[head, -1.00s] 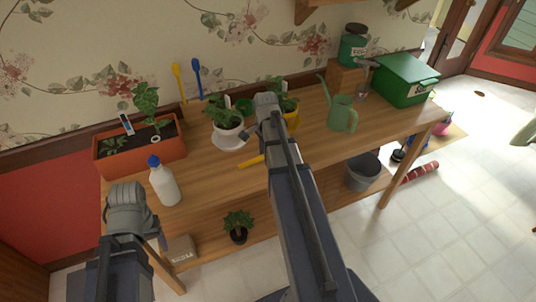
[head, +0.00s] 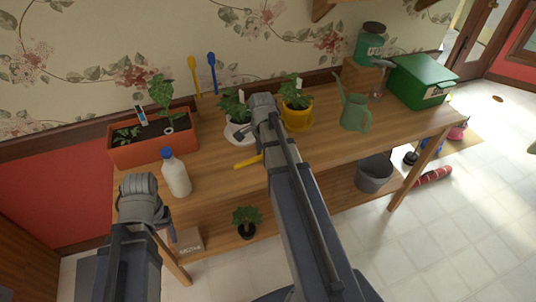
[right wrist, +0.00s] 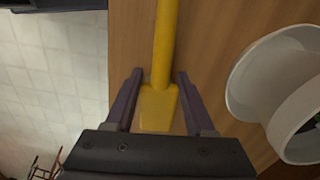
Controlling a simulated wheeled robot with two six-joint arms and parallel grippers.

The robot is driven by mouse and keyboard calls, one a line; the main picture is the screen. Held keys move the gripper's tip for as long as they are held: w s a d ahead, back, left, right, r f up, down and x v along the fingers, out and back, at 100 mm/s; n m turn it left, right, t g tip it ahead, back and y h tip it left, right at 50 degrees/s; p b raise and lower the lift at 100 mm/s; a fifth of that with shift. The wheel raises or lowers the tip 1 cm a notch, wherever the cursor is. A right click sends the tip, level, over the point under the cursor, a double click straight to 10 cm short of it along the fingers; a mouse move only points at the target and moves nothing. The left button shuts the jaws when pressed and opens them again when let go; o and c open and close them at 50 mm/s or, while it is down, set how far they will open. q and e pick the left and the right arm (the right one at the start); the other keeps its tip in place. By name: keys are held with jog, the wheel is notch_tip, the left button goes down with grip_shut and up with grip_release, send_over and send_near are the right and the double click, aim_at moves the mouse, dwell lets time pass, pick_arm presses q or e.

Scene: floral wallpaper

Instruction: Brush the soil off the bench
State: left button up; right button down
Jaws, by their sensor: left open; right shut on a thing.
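The wooden bench (head: 215,175) runs along the wall; I make out no loose soil on its visible top. My right gripper (right wrist: 160,74) is shut on a yellow tool, with its flared handle end (right wrist: 159,108) between the fingers in the right wrist view. The tool's far end is out of that view, so I cannot tell if it is a brush. In the head view a yellow piece of it (head: 248,162) shows left of my right arm, over the bench. My left gripper (head: 140,195) is by the bench's front left corner, empty, its fingers mostly hidden.
A planter (head: 150,152) and a white bottle (head: 176,175) stand at the left. A white pot (head: 238,132) and a yellow pot (head: 297,118) stand mid-bench. A watering can (head: 355,112) and green box (head: 420,80) are at the right. A bucket (head: 373,174) sits below.

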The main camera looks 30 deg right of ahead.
aim_at(259, 155)
jog(key=shift+w+a, duration=0.2)
jog(key=shift+a, duration=0.6)
notch_tip(259, 155, up, 6)
jog(key=p, duration=0.6)
jog(key=shift+d, duration=0.1)
notch_tip(259, 155, up, 3)
jog(key=p, duration=0.3)
jog(key=shift+r, duration=0.1)
dwell(0.7)
